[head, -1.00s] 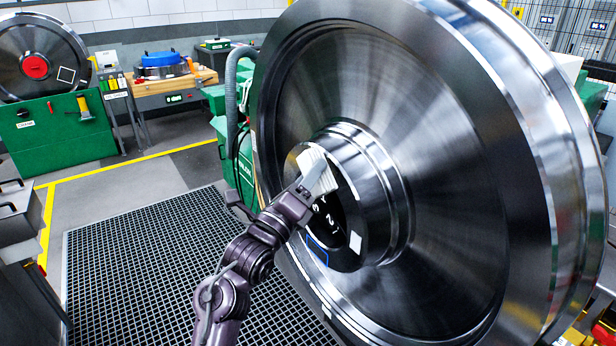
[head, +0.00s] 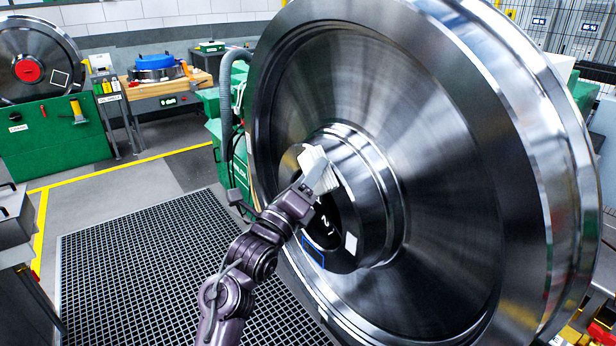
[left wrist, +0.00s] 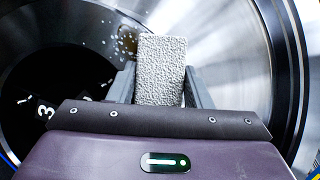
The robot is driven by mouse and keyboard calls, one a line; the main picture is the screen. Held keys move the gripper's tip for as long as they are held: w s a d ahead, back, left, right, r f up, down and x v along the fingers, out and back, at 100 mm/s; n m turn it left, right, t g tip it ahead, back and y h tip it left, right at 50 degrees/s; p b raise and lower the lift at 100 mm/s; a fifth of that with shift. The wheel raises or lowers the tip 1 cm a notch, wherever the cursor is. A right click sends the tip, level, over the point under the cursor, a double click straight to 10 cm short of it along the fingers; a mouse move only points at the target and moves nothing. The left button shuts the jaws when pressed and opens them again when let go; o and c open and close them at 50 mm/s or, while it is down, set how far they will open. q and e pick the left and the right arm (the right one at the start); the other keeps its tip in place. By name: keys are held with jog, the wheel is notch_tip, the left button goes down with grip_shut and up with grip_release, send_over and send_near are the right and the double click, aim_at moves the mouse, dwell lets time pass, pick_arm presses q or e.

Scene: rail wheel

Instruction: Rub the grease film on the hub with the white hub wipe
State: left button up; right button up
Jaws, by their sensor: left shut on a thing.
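My left gripper (head: 314,182) is shut on the white hub wipe (head: 315,160), a pale textured block. The wipe is at the upper left part of the face of the shiny steel hub (head: 362,170); I cannot tell whether it touches. In the left wrist view, the wipe (left wrist: 161,68) stands between the two fingers of the left gripper (left wrist: 160,92). Pale droplets (left wrist: 121,40) and a brownish tint (left wrist: 85,62), possibly the grease film, show on the hub face beside the wipe. The wipe and gripper hide part of the face. My right gripper is not in view.
The large rail wheel (head: 440,150) around the hub fills the right side. A white patch (head: 351,243) and a blue outlined mark (head: 313,250) are on the hub's lower face. A floor grate (head: 130,270) lies left. A green machine (head: 236,170) stands behind the wheel.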

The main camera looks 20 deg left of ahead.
pick_arm(q)
jog(key=shift+w, duration=0.1)
jog(key=shift+w+a+b, duration=0.3)
jog(key=shift+w+a, duration=0.55)
jog(key=shift+a, duration=0.2)
jog(key=shift+w+a+b, duration=0.35)
jog(key=shift+w+a, duration=0.45)
jog(key=shift+a, duration=0.3)
jog(key=shift+w+a+b, duration=0.3)
jog(key=shift+w+a, duration=0.55)
jog(key=shift+a, duration=0.2)
jog(key=shift+s+d+b, duration=0.25)
jog(key=shift+s+d, duration=0.6)
jog(key=shift+d, duration=0.25)
jog(key=shift+s+d+b, duration=0.2)
jog(key=shift+s+d, duration=0.65)
jog(key=shift+d, duration=0.25)
jog(key=shift+s+d+b, duration=0.25)
jog(key=shift+s+d, duration=0.6)
jog(key=shift+d, duration=0.25)
jog(key=s+a, duration=0.3)
jog(key=s, duration=0.1)
jog(key=shift+s+a, duration=0.35)
jog(key=shift+a, duration=0.05)
jog(key=shift+s+b, duration=0.1)
jog(key=shift+b, duration=0.2)
